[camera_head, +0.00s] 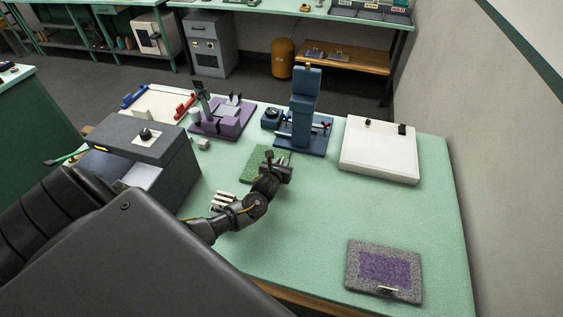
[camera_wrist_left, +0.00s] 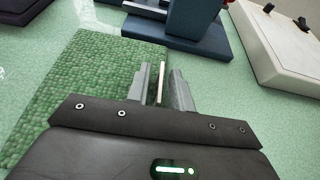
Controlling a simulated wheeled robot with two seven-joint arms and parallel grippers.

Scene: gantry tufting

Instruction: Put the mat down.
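A green, pebbly mat (camera_head: 256,160) is at the middle of the pale green table (camera_head: 330,215). It fills the left part of the left wrist view (camera_wrist_left: 85,75). My left gripper (camera_head: 275,166) is at the mat's right side. In the left wrist view its two grey fingers (camera_wrist_left: 161,88) are close together on a thin pale tab (camera_wrist_left: 161,80) at the mat's edge. I cannot tell whether the mat touches the table or hangs just above it. My right gripper is out of view.
A grey mat with a purple field (camera_head: 385,268) lies at the front right. A blue stand (camera_head: 302,120), a purple fixture (camera_head: 222,118) and a white slab (camera_head: 379,150) stand behind. A grey box machine (camera_head: 150,150) is at left. The table between the green and grey mats is clear.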

